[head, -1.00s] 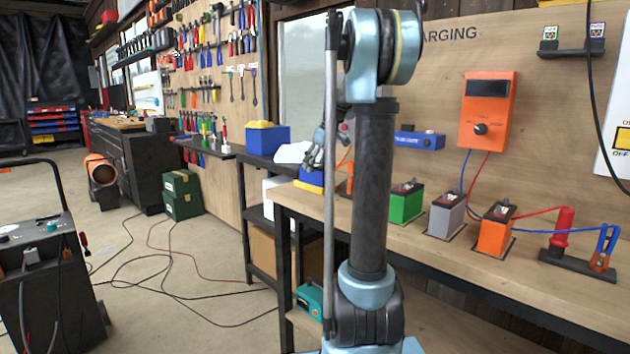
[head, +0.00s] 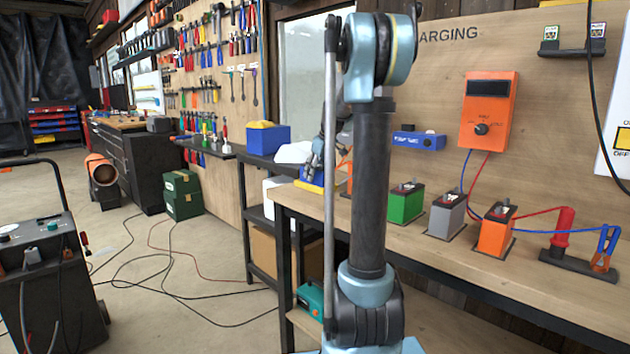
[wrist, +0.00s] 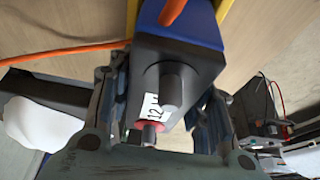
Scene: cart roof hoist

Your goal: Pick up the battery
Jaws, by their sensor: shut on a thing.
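A battery with a dark top (wrist: 205,60), two round terminals and a white "12V" label fills the middle of the wrist view. Blue with yellow edging shows just beyond its dark top. My gripper (wrist: 162,112) is shut on the battery, with one finger on each side of the top. In the head view my gripper (head: 317,163) is low at the left end of the bench, at a blue block (head: 309,177) with yellow along its lower edge. My arm hides part of this area, and I cannot tell whether the battery touches the surface.
Green (head: 405,203), grey (head: 446,216) and orange (head: 494,232) batteries stand along the bench (head: 440,255) to the right. Red and blue clamps sit on a holder (head: 578,263). An orange cable (wrist: 60,52) runs beside my gripper. A white cloth-like lump (wrist: 35,125) lies left.

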